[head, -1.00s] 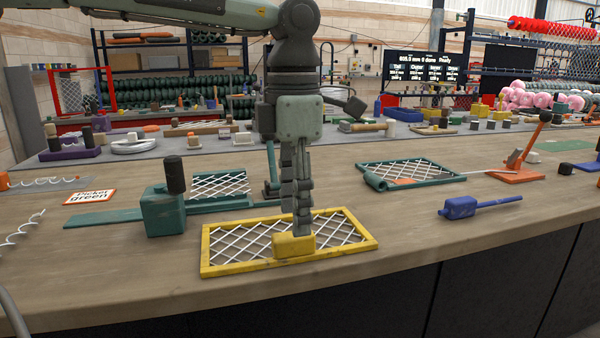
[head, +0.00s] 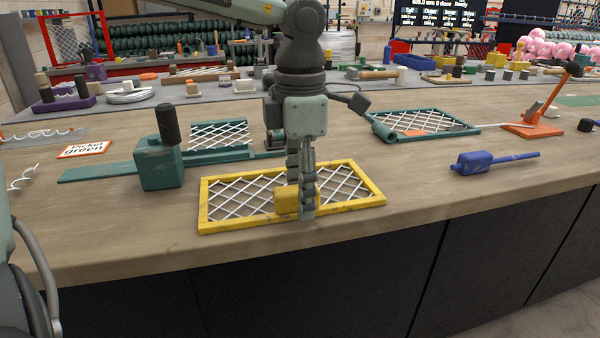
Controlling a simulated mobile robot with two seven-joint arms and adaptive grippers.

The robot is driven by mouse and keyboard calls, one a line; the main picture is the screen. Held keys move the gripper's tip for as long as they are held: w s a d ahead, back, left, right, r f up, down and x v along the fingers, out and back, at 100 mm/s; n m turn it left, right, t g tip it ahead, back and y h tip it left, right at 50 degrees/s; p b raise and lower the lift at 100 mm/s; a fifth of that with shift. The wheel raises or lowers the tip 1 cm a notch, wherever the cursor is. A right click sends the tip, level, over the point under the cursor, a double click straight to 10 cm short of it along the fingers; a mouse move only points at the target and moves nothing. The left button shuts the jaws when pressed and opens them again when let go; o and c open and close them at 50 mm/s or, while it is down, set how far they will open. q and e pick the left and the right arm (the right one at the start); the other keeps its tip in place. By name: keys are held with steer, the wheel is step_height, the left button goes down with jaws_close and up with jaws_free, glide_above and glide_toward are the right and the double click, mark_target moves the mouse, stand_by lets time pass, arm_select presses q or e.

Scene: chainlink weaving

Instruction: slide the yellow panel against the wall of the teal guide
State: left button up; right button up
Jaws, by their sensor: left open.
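The yellow panel (head: 354,208), a yellow frame with white wire mesh, lies flat near the bench's front edge. A yellow block (head: 286,200) stands up from it near its middle. My left gripper (head: 307,213) points down over the panel, at the right side of the yellow block, and partly hides it. It is open; whether its fingers touch the block or panel I cannot tell. A long flat teal strip (head: 100,172), seemingly the teal guide, lies behind the panel, and a teal block with a dark knob (head: 160,164) stands at its front edge. The panel is apart from it.
A teal-framed mesh piece (head: 219,135) lies behind the strip, and another teal mesh frame (head: 425,123) lies back right. A blue handled tool (head: 490,161) is to the right. A "Picket green" card (head: 86,148) is at left. Bare wood shows between panel and strip.

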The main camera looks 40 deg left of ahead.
arm_select(q)
jaws_close()
stand_by(0.4)
steer(key=shift+w+a, duration=0.1)
steer(key=shift+w, duration=0.05)
steer(key=shift+w+a, duration=1)
steer(key=shift+a, duration=0.2)
steer(key=shift+w+a, duration=1)
steer(key=shift+a, duration=0.15)
stand_by(0.6)
jaws_free()
